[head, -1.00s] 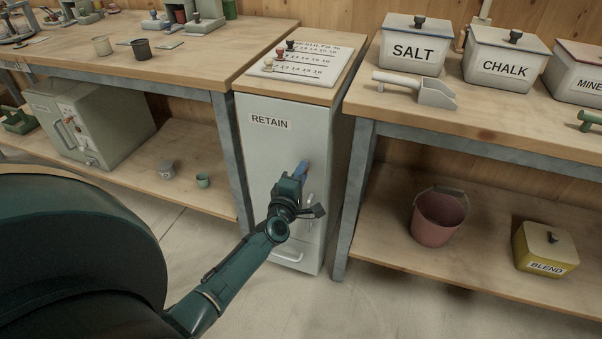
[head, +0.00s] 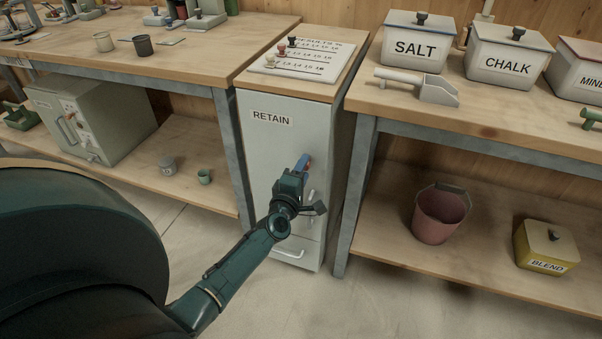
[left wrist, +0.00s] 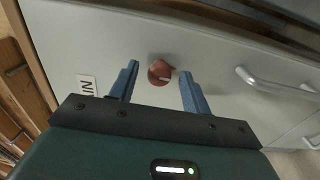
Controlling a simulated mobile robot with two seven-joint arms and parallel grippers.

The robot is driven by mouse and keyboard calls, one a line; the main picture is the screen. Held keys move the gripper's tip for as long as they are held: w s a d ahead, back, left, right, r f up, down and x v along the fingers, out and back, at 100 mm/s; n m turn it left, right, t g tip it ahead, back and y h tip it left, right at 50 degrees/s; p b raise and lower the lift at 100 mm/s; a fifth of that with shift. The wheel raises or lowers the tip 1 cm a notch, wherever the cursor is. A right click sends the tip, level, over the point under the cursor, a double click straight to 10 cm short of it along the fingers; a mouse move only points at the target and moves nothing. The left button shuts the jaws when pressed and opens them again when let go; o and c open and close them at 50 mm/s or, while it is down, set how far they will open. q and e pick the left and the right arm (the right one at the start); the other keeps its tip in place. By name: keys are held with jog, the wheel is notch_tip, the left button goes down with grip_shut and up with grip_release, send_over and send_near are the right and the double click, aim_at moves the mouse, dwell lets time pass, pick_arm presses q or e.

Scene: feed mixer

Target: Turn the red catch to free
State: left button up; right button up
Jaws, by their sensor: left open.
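The red catch (left wrist: 160,72) is a round knob with a pale mark, on the front of the grey cabinet (head: 263,150) labelled RETAIN. In the left wrist view it sits between the two blue fingertips of my left gripper (left wrist: 157,80), near their tips, with a gap on each side. My left gripper is open. In the head view my left gripper (head: 302,163) is against the upper right of the cabinet front and hides the catch. My right gripper is not in view.
A metal bar handle (left wrist: 275,80) is right of the catch in the left wrist view. A bench with SALT (head: 414,62) and CHALK bins stands right of the cabinet. A board with pegs (head: 305,60) lies on top. Floor in front is clear.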

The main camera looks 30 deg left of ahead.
pick_arm(q)
jog(key=p+v, duration=0.1)
jog(key=v, duration=1.2)
jog(key=shift+p, duration=0.35)
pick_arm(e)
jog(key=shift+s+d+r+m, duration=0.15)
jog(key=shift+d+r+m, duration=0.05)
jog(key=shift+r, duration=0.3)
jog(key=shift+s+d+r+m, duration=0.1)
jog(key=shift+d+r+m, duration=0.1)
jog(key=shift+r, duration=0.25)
pick_arm(q)
jog(key=shift+d, duration=0.1)
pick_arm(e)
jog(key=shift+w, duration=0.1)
